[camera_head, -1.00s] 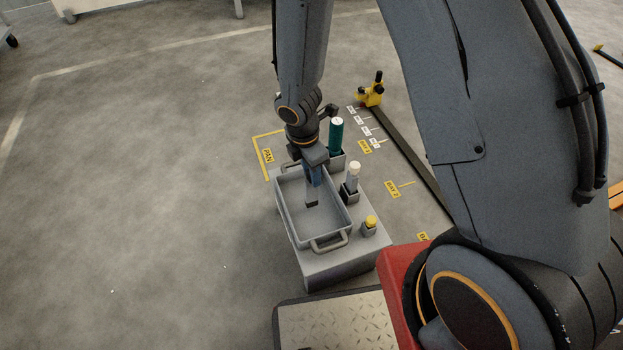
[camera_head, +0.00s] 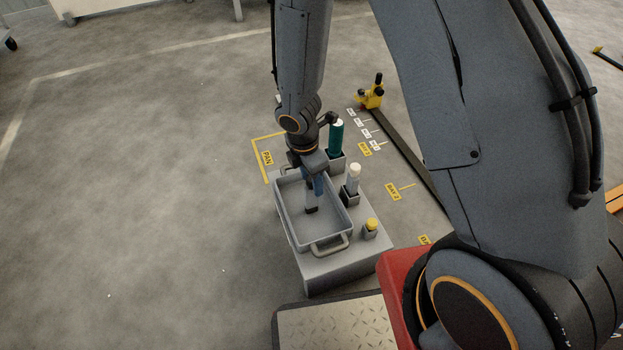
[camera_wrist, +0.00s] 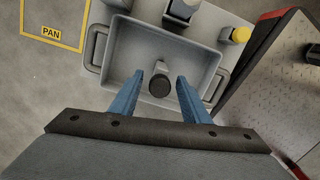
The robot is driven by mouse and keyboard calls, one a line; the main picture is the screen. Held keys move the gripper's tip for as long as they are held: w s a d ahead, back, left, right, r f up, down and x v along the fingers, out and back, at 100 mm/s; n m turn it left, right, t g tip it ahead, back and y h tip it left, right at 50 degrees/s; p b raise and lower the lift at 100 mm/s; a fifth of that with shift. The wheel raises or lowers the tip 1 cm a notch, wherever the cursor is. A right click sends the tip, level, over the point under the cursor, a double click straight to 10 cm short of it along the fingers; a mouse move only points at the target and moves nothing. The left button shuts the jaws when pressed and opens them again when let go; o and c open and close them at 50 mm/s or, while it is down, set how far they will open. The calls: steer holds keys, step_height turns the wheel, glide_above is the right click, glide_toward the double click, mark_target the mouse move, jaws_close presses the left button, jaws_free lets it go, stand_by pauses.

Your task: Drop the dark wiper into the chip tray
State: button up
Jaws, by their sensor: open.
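The chip tray (camera_head: 325,232) is a grey open tray with end handles, on a grey block. It fills the middle of the wrist view (camera_wrist: 122,52). The dark wiper (camera_head: 311,209) is inside the tray's walls, with a dark lower part under a grey upper part. In the wrist view its round dark end (camera_wrist: 159,87) shows between the blue fingers, with gaps on both sides. My gripper (camera_head: 312,190) is open and points down over the tray. The fingers also show in the wrist view (camera_wrist: 160,80). I cannot tell whether the wiper touches the tray floor.
A green cylinder (camera_head: 335,137), a white-capped bottle (camera_head: 353,178) and a yellow-capped one (camera_head: 371,224) stand in holders along the tray's right side. A tread-plate platform (camera_head: 335,325) lies in front. The floor at left is clear.

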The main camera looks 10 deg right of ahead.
steer(key=s+r+m+p, duration=0.3)
steer(key=r+m, duration=0.2)
steer(key=r, duration=0.9)
steer(key=s+r+m+p, duration=0.3)
steer(key=s+r+m, duration=0.15)
steer(key=r, duration=0.95)
steer(key=s+d+r+m+y, duration=0.1)
steer(key=s+r+m+y, duration=0.1)
steer(key=s+r+m, duration=0.7)
steer(key=shift+s+d+m, duration=0.15)
steer(key=shift+s+m, duration=0.3)
steer(key=shift+s, duration=0.4)
steer(key=d+r+m+p, duration=0.3)
steer(key=d+r+p, duration=0.6)
steer(key=p, duration=0.9)
steer(key=shift+d+r+h+p, duration=0.3)
steer(key=shift+r, duration=0.55)
